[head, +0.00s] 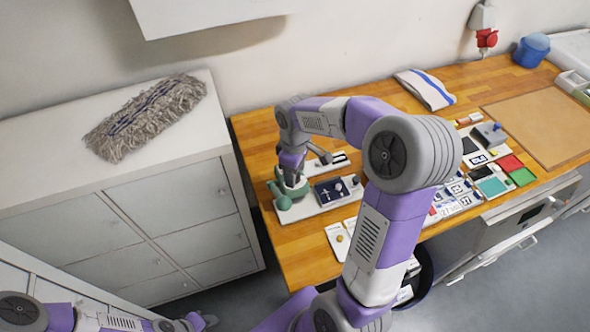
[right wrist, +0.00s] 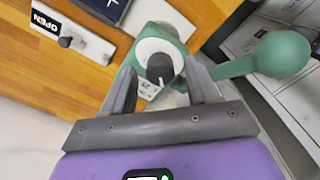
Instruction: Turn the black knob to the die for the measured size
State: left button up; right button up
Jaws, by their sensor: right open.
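The black knob (right wrist: 160,68) sits at the centre of a round white dial (right wrist: 147,49) on a green device (right wrist: 176,18). A small marked white plate lies beside the dial, its marks too small to read. My right gripper (right wrist: 161,88) is open, with one finger on each side of the knob; I cannot tell if either finger touches it. In the head view my right gripper (head: 292,183) is over the green device (head: 287,198), and the knob is hidden. My left gripper (head: 196,321) is low at the bottom left, far from the device; its jaws are unclear.
A green lever with a round ball end (right wrist: 281,53) sticks out beside the right finger. A white board labelled OPEN (right wrist: 85,38) with a small dark peg lies on the other side. A mop head (head: 146,115) lies on the cabinet.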

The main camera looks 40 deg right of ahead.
notch_tip(320, 180, up, 8)
jog(key=shift+f+p, duration=0.2)
jog(key=shift+p, duration=0.25)
jog(key=shift+r, duration=0.1)
dwell(0.3)
